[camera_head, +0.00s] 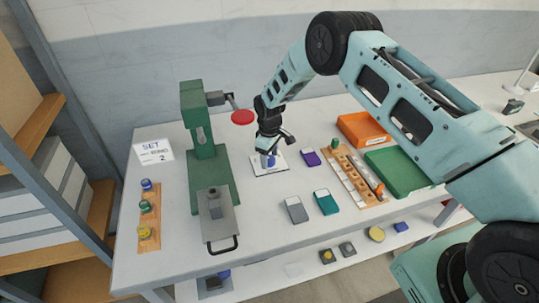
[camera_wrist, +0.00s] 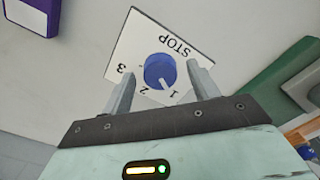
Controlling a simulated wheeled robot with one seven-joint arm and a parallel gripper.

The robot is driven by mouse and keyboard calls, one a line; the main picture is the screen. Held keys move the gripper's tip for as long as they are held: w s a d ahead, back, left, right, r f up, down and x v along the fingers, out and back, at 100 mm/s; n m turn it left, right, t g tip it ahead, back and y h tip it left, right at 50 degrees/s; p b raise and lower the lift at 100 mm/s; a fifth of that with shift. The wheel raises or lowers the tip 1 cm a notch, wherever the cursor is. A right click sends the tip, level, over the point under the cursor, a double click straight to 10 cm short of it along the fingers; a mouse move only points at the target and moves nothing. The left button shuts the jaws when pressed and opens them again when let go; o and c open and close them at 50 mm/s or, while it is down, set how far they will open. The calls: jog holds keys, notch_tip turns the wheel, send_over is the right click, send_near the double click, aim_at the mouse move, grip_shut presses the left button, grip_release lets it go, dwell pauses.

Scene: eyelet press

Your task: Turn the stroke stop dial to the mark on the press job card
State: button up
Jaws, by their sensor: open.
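The stroke stop dial is a blue knob (camera_wrist: 159,68) on a white plate (camera_wrist: 128,52) marked STOP, 1, 2 and 3. Its pale pointer line appears to point at or near 1. In the head view the plate (camera_head: 283,168) lies on the bench right of the green press (camera_head: 201,142), with the knob partly hidden by my gripper. My gripper (camera_wrist: 161,72) is open, with one finger on each side of the knob; I cannot tell whether they touch it. The white job card (camera_head: 153,152), left of the press, reads SET, a small unclear line, and 2.
A purple block (camera_head: 310,158), a grey block (camera_head: 296,209) and a teal block (camera_head: 326,201) lie near the plate. An orange tray (camera_head: 345,123), a green tray (camera_head: 424,182) and a wooden rack stand to the right. A wooden strip with knobs is at the left.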

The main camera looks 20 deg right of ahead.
jog(key=c, duration=1)
jog(key=shift+o, duration=0.2)
jog(key=shift+m+b, duration=0.3)
jog(key=shift+b, duration=0.1)
jog(key=shift+f+m+b, duration=0.2)
jog(key=shift+m+b, duration=0.6)
jog(key=shift+b, duration=0.3)
jog(key=m+b, duration=0.2)
jog(key=shift+m, duration=0.4)
jog(key=m+b, duration=0.2)
jog(key=m, duration=0.1)
jog(key=shift+r+b, duration=0.1)
jog(key=shift+b, duration=0.25)
jog(key=shift+r+m+b, duration=0.1)
jog(key=shift+m+b, duration=0.6)
jog(key=shift+m, duration=1.1)
